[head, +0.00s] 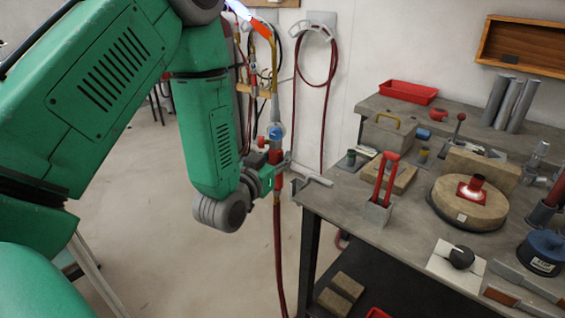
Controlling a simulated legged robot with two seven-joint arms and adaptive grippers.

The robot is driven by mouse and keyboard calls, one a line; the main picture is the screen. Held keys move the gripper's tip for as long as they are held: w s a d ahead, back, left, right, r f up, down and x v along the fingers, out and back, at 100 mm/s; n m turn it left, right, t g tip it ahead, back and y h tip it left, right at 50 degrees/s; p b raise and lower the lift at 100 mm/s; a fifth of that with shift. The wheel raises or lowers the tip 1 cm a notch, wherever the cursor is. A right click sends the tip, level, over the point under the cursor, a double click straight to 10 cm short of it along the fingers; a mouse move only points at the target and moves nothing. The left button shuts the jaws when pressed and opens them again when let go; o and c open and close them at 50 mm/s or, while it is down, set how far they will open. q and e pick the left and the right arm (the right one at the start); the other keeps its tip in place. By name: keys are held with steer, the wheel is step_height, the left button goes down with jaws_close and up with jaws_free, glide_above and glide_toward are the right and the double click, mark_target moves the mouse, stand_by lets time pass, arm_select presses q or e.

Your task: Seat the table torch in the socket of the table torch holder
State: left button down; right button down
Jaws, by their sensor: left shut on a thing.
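My left gripper (268,180) is shut on the table torch (275,157), just left of the workbench's corner. The torch stands roughly upright, with red and blue knobs and a brass tube rising to a bent top. A bright bluish-white and orange patch shows near that top, partly behind my arm. A dark red hose hangs below the torch. A grey metal bracket (315,181) at the bench's left edge looks like the table torch holder; its socket cannot be made out. The torch appears apart from it. My right gripper is not in view.
The workbench (335,208) holds a grey block with a red-handled tool (381,185), a round wooden-looking disc (467,205), a red tray (408,92) and grey tubes (505,103). A coiled hose (318,60) hangs on the wall. Floor left of the bench is mostly clear.

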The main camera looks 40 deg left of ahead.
arm_select(q)
steer(key=shift+w+a+f, duration=0.1)
steer(key=shift+w+a, duration=0.3)
steer(key=shift+a, duration=0.15)
steer(key=shift+w+a+f, duration=0.1)
steer(key=shift+w+f, duration=0.05)
steer(key=shift+w, duration=0.6)
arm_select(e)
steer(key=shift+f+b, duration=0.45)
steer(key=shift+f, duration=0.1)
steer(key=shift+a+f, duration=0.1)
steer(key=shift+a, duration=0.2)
arm_select(q)
steer(key=w+d, duration=0.1)
steer(key=w, duration=0.6)
steer(key=shift+w+d+f, duration=0.2)
steer(key=shift+w, duration=0.15)
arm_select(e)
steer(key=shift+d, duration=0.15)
